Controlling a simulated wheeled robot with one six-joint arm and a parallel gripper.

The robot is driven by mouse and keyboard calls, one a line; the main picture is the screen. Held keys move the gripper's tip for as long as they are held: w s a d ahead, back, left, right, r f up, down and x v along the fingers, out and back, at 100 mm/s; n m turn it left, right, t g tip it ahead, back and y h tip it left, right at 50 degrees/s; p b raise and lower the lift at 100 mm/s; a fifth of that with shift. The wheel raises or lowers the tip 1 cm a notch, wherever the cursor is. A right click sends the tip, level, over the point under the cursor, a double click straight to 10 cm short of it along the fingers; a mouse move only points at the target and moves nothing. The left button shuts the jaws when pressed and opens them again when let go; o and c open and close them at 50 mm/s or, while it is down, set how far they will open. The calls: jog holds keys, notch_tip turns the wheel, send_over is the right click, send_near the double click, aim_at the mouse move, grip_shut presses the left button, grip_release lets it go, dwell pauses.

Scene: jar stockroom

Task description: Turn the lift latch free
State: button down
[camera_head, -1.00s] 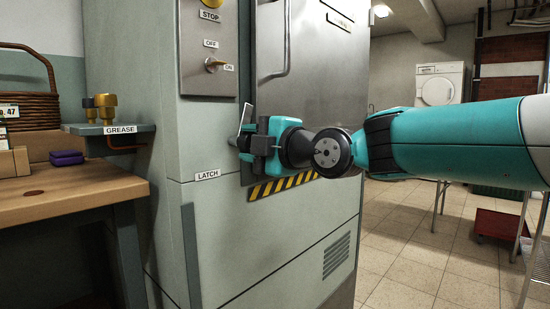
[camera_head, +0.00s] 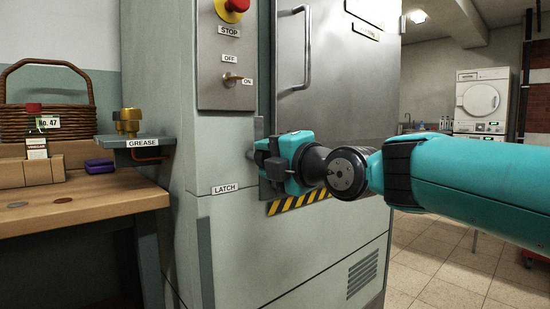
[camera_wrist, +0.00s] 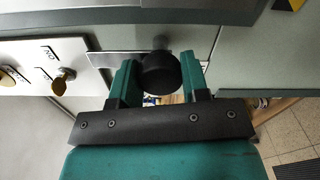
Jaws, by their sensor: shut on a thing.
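The lift latch is on the front of the grey-green cabinet, just right of the LATCH label (camera_head: 225,189). Its flat metal lever (camera_head: 259,128) shows above my gripper and stands about upright in the head view. My gripper (camera_head: 268,165) is teal and dark grey and is at the latch, hiding most of it. In the wrist view a round black knob (camera_wrist: 158,74) on a dark stem sits between the two teal fingers, and my gripper (camera_wrist: 160,80) is shut on it. A pale metal strip (camera_wrist: 103,60) runs beside the knob.
Above are a red stop button (camera_head: 237,5), an on/off switch (camera_head: 232,79) and a steel door with a long handle (camera_head: 307,48). A grease shelf (camera_head: 135,154) and a wooden bench (camera_head: 100,198) stand left.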

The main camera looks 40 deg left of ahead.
jog(key=shift+s+a+f, duration=0.1)
jog(key=shift+s, duration=0.1)
jog(key=c, duration=0.6)
grip_release()
jog(key=shift+w, duration=0.1)
jog(key=s+d, duration=0.1)
jog(key=d, duration=1)
jog(key=s+d+b, duration=0.1)
jog(key=d, duration=0.5)
jog(key=shift+s+d, duration=0.2)
jog(key=shift+s, duration=0.1)
